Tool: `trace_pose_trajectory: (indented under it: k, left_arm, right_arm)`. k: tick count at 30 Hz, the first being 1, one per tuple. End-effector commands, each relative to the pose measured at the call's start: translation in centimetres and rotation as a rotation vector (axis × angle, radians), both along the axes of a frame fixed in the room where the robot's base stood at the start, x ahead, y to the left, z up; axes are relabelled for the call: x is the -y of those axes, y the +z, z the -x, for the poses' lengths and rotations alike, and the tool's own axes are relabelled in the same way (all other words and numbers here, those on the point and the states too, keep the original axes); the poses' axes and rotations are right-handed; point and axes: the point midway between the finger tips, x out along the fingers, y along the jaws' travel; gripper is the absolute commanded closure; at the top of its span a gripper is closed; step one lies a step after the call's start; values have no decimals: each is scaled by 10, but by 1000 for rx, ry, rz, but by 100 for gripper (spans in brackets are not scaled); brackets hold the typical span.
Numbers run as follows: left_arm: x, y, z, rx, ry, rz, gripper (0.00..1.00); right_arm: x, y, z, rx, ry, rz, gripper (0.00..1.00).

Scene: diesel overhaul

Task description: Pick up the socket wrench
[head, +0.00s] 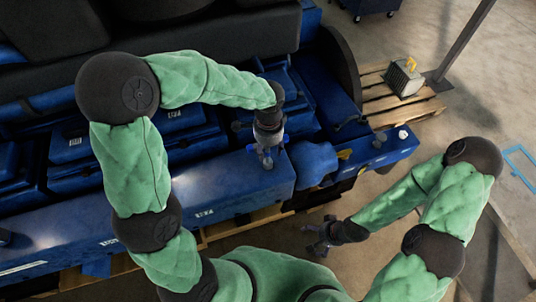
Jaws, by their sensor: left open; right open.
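I cannot clearly make out a socket wrench in the head view. My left gripper (266,156) is open and points down at the front edge of the blue engine (230,190). Nothing shows between its fingers, though the wrist hides part of the engine behind it. My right gripper (317,240) is open and empty, low over the floor in front of the engine's right part. A thin dark curved shape (350,122) lies on the engine's right part; it is too small to identify.
A wooden pallet (415,105) with a grey box (403,79) stands behind the engine's right end. A small white piece (403,134) sits on that end. A metal post (462,42) rises at upper right. The concrete floor (395,165) is clear between engine and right arm.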

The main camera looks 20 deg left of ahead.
Motion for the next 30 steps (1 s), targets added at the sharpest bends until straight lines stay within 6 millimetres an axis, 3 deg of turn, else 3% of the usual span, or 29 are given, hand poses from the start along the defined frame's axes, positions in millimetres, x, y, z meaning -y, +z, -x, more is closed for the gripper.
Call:
trace_pose_trajectory:
  k: [1, 6, 20, 27, 30]
  left_arm:
    - [0, 0, 0, 0, 0, 0, 51]
    - [0, 0, 0, 0, -1, 0, 99]
    - [0, 4, -1, 4, -1, 1, 100]
    - [0, 31, -2, 9, 1, 1, 100]
    - [-4, 46, 10, 8, 0, 1, 100]
  right_arm:
    - [0, 0, 0, 0, 0, 0, 0]
    - [0, 0, 0, 0, 0, 0, 0]
    - [0, -1, 0, 0, 0, 0, 0]
    - [0, -10, 0, 0, 0, 0, 0]
    - [0, -12, 0, 0, 0, 0, 0]
